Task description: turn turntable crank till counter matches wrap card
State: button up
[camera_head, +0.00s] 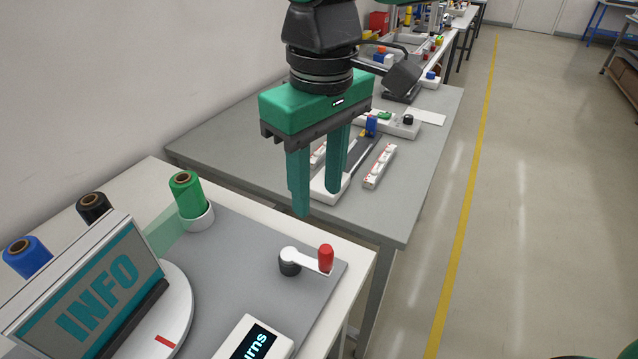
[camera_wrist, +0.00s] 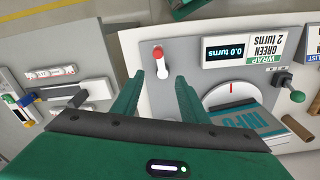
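The crank has a white arm and an upright red knob (camera_head: 326,257) on a grey panel; the knob also shows in the wrist view (camera_wrist: 158,52). The counter (camera_wrist: 223,50) reads 0.0 turns. The wrap card (camera_wrist: 262,48) beside it reads WRAP GREEN 2 turns. The round white turntable (camera_head: 178,308) has a red mark and carries an INFO sign (camera_head: 95,290). A green spool (camera_head: 187,197) stands in a white holder, with green film running toward the sign. My gripper (camera_head: 318,202) is open and empty, apart from the crank and above the bench.
Black (camera_head: 94,207) and blue (camera_head: 26,256) spools stand behind the sign. A grey table (camera_head: 235,140) with white blocks and small parts stands beyond the bench. Clear floor lies to the right.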

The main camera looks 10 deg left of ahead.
notch_tip(320, 180, up, 10)
jog(key=shift+s+d, duration=0.15)
jog(key=shift+d, duration=0.05)
jog(key=shift+f, duration=0.1)
